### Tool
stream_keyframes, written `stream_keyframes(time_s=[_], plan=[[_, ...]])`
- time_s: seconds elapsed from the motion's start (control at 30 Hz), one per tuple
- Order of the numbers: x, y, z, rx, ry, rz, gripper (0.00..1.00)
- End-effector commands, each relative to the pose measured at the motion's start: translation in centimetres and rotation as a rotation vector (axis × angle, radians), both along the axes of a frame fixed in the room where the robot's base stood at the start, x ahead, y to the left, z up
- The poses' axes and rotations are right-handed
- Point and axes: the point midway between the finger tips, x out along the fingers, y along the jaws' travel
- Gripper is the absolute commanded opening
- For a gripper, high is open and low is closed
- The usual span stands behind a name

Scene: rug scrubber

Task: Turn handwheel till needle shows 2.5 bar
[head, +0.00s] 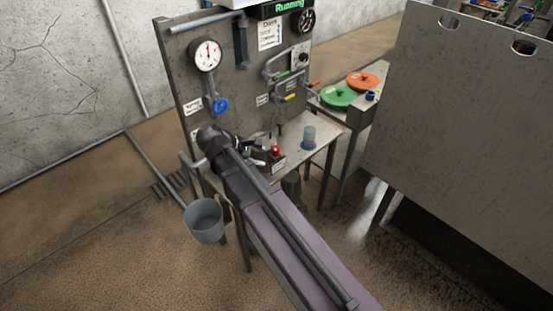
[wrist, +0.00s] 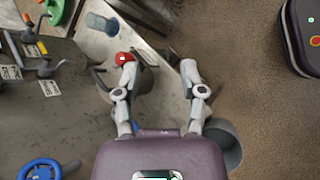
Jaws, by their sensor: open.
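A white round gauge (head: 207,55) with a needle is on the upper left of the upright metal panel. The needle points roughly upward; the scale is too small to read. The blue handwheel (head: 221,105) is on a pipe below the gauge. It also shows at the lower left of the wrist view (wrist: 40,169). My gripper (wrist: 157,62) is open and empty, its fingers spread in the wrist view. It is to the right of the handwheel there and apart from it. In the head view my arm partly hides the gripper in front of the panel.
A red button (head: 275,151) and a blue-grey cup (head: 308,137) are on the metal table. A grey bucket (head: 205,221) hangs at the table's left side. Green (head: 339,96) and orange (head: 363,82) discs lie behind. A large metal sheet (head: 470,130) blocks the right.

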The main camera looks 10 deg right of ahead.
Motion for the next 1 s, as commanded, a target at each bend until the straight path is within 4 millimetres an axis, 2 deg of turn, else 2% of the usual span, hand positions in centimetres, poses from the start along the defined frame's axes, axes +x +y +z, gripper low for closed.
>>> stream_keyframes(time_s=[0.1, 0.43, 0.7, 1.0], plan=[[-0.7, -1.4, 0.1, 0.062, -0.022, -0.061, 0.53], [-2.3, -3.9, -0.4, 0.222, -0.078, -0.228, 0.53], [-3.0, -4.8, -0.6, 0.289, -0.102, -0.304, 0.53], [-3.1, -4.9, -0.7, 0.298, -0.106, -0.314, 0.53]])
